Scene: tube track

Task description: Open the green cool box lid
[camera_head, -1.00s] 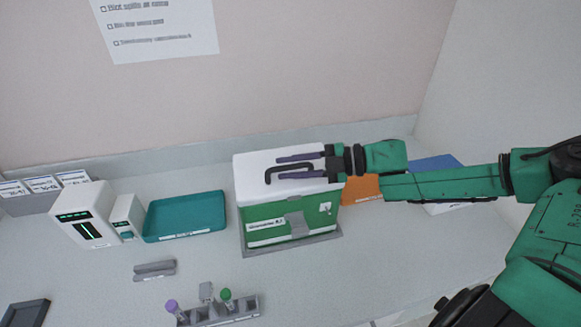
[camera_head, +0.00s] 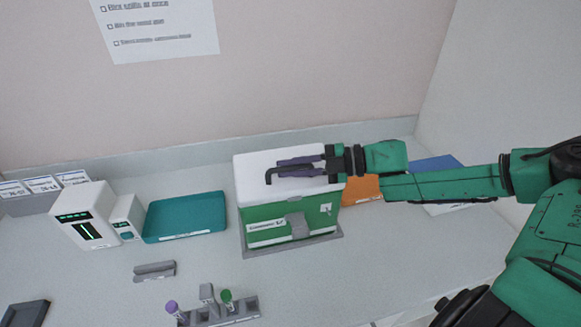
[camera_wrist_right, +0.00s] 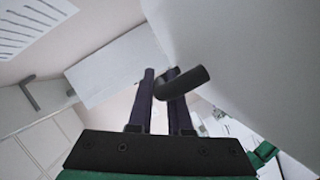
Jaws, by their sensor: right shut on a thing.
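The green cool box (camera_head: 264,222) stands on the bench with its white lid (camera_head: 253,172) down on it. A dark bent handle (camera_head: 269,175) sits on top of the lid. My right gripper (camera_head: 280,168) comes in from the right, above the lid, with its purple fingers shut on the handle. In the right wrist view the fingers (camera_wrist_right: 160,85) are close together, and the black handle (camera_wrist_right: 190,82) shows against the white lid (camera_wrist_right: 245,60). The exact contact between fingers and handle is partly hidden. My left gripper is not in view.
A teal tray (camera_head: 184,226) and white devices (camera_head: 84,215) stand left of the box. A tube rack (camera_head: 225,311) is in front. Orange (camera_head: 360,190) and blue (camera_head: 433,164) items lie to the right, partly behind my arm. The wall rises close behind.

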